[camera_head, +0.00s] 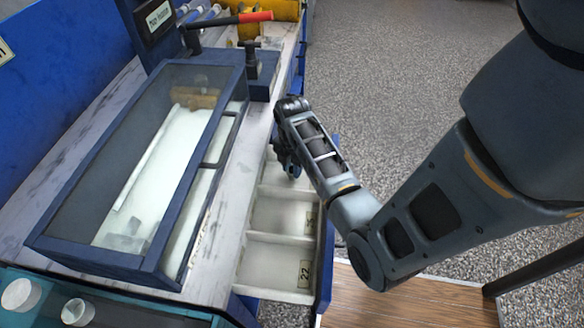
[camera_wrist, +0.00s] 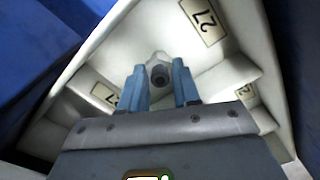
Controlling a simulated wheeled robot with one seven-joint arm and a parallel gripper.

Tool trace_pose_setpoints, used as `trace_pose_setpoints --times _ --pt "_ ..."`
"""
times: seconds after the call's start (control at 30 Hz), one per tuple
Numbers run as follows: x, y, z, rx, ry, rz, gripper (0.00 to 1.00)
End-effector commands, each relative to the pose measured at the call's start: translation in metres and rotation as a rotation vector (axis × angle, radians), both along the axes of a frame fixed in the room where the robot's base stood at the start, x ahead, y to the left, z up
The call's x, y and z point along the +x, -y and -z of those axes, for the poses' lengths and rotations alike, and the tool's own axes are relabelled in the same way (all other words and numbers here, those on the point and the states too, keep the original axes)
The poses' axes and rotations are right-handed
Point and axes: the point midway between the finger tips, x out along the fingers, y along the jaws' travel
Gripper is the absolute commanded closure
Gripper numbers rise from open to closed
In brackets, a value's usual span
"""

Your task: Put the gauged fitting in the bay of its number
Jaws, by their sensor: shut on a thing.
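The gauged fitting (camera_wrist: 158,70) is a small grey round piece with a dark bore, seen between my fingertips in the wrist view. My gripper (camera_wrist: 160,84) has blue fingers shut on it. In the head view my gripper (camera_head: 287,160) is at the far end of the open drawer (camera_head: 266,237), and the fitting is hidden there.
The nearest bay's label (camera_head: 304,272) reads 22. A middle bay has a label (camera_head: 311,218) too small to read. A glass-topped blue case (camera_head: 150,165) stands left of the drawer, near a red-handled lever (camera_head: 255,16). White round pieces (camera_head: 77,312) lie front left.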

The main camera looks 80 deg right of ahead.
Motion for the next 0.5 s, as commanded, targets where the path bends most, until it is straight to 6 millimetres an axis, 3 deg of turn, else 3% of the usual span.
trace_pose_setpoints --times 0.43,0.47,0.5 --pt "0.0003 0.0001 0.0091 0.000 0.001 0.000 1.00" --pt "0.0003 0.0001 0.0085 -0.001 0.000 0.000 0.66" --pt "0.0003 0.0001 0.0084 -0.001 0.000 0.000 0.62"
